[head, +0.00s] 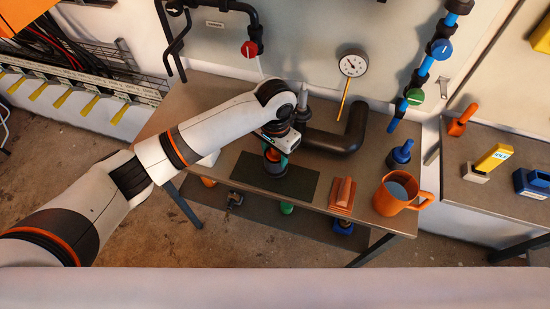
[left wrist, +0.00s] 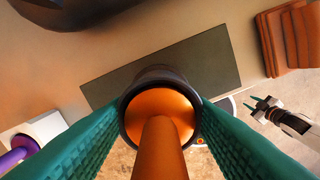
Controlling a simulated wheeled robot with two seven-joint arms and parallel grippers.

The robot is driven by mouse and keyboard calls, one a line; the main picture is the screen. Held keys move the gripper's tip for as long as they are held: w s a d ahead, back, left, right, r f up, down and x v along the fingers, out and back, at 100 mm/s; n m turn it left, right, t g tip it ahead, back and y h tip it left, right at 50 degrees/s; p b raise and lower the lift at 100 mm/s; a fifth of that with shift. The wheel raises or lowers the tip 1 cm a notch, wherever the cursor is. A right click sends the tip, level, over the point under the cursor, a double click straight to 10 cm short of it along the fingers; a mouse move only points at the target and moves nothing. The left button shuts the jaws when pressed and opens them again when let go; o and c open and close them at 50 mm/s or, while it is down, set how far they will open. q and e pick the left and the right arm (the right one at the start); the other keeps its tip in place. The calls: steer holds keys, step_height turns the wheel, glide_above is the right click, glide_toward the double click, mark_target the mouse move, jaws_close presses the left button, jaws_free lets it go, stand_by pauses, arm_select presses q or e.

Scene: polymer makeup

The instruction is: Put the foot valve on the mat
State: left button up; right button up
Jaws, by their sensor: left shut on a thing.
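My left gripper (head: 274,150) is shut on the foot valve (head: 273,156), over the dark green mat (head: 300,188) on the table. In the left wrist view the foot valve (left wrist: 160,110) shows an orange stem and orange cup with a black rim, between the teal fingers of the left gripper (left wrist: 160,115). The mat (left wrist: 205,65) lies beyond it there. I cannot tell whether the valve's lower end touches the mat. My right gripper (left wrist: 262,103) shows small at the right of the left wrist view, its fingers apart and empty.
Orange-brown blocks (head: 342,194) and an orange mug (head: 397,193) stand right of the mat. A thick black pipe (head: 340,140) lies behind it. A blue-topped piece (head: 401,153) stands at the back right. A white item (head: 208,158) is left of the mat.

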arm_select(q)
steer(key=shift+f, duration=1.85)
steer(key=shift+f, duration=0.15)
steer(key=o, duration=1.4)
steer(key=shift+c, duration=0.2)
step_height(320, 180, up, 12)
steer(key=shift+r+b, duration=0.2)
steer(key=shift+b, duration=0.35)
steer(key=shift+s, duration=0.1)
